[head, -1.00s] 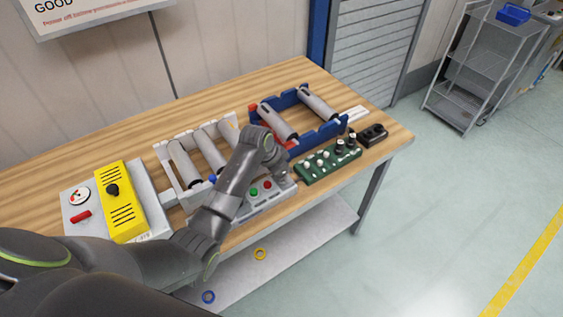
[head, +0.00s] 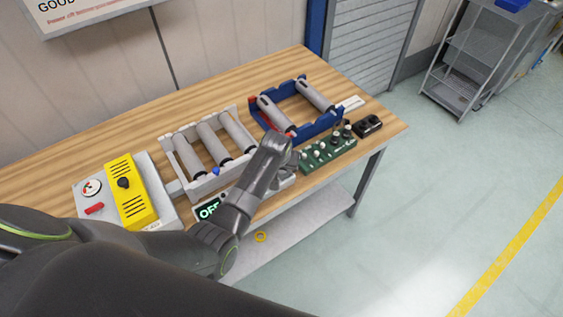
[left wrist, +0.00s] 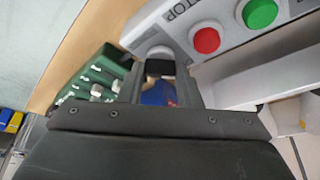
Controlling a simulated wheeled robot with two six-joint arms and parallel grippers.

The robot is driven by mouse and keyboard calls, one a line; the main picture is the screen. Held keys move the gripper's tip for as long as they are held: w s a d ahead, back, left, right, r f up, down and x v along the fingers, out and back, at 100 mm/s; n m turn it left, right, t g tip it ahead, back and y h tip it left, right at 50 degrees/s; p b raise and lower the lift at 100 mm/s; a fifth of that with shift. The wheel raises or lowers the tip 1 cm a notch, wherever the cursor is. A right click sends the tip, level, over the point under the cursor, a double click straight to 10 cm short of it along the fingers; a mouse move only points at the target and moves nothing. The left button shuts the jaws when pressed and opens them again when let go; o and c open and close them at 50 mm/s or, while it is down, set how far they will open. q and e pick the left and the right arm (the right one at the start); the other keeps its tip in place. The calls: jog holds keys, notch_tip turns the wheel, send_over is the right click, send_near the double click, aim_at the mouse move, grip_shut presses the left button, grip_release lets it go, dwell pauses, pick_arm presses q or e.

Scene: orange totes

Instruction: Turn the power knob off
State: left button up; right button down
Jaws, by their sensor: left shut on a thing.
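The white control panel (head: 284,184) lies along the table's front edge, mostly hidden by my left arm in the head view. Its display (head: 208,208) reads OFF. The left wrist view shows the panel (left wrist: 225,14) with a red button (left wrist: 206,40) and a green button (left wrist: 260,13). My left gripper (left wrist: 160,80) is at the panel's end beside the red button, shut on a small dark knob (left wrist: 160,68) with a pale round base behind it. In the head view its fingertips are hidden behind the wrist. My right gripper is in neither view.
A green block (head: 328,152) with several pegs sits close right of my gripper.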

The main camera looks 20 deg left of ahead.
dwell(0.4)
pick_arm(q)
jog(key=o, duration=1)
jog(key=shift+r, duration=0.15)
jog(key=shift+s+d+r, duration=0.1)
jog(key=shift+s+r, duration=0.2)
jog(key=shift+r, duration=0.3)
jog(key=b+v, duration=0.2)
jog(key=v, duration=1.4)
jog(key=shift+d+b, duration=0.15)
jog(key=shift+b, duration=0.2)
